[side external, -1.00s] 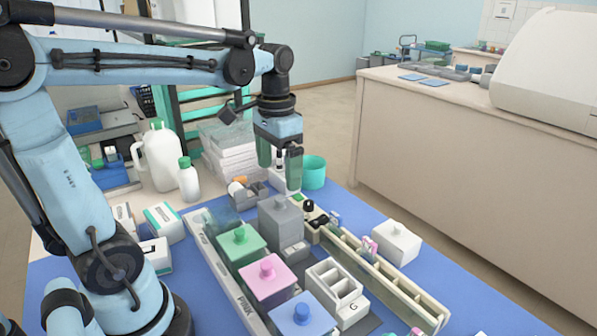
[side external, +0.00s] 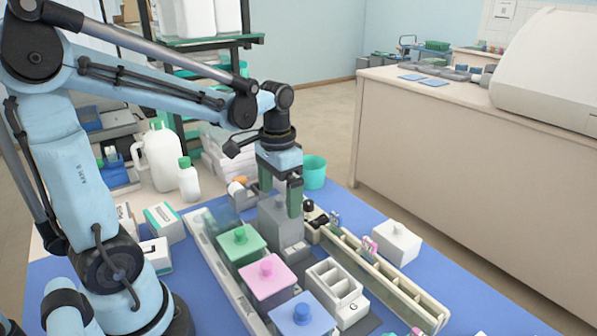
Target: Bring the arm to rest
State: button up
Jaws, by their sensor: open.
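My gripper (side external: 280,192) points down above the far end of the row of staining jars. Its two green fingers are apart with nothing seen between them. It hangs over or just in front of the grey lidded jar (side external: 282,228), whose lid knob it partly hides; I cannot tell if they touch. My arm reaches in from the left.
Green (side external: 240,247), pink (side external: 267,280) and blue (side external: 303,314) lidded jars run toward the front. A white divided rack (side external: 335,283), a long slotted tray (side external: 375,270) and a white lidded jar (side external: 396,243) stand right. A teal cup (side external: 314,172) and white bottles (side external: 188,180) stand behind.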

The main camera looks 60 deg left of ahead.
notch_tip(320, 180, down, 3)
jog(key=shift+r, duration=4.7)
jog(key=shift+f, duration=0.1)
jog(key=shift+f, duration=3.05)
jog(key=shift+f, duration=0.1)
jog(key=shift+r, duration=4.2)
jog(key=shift+f, duration=5.65)
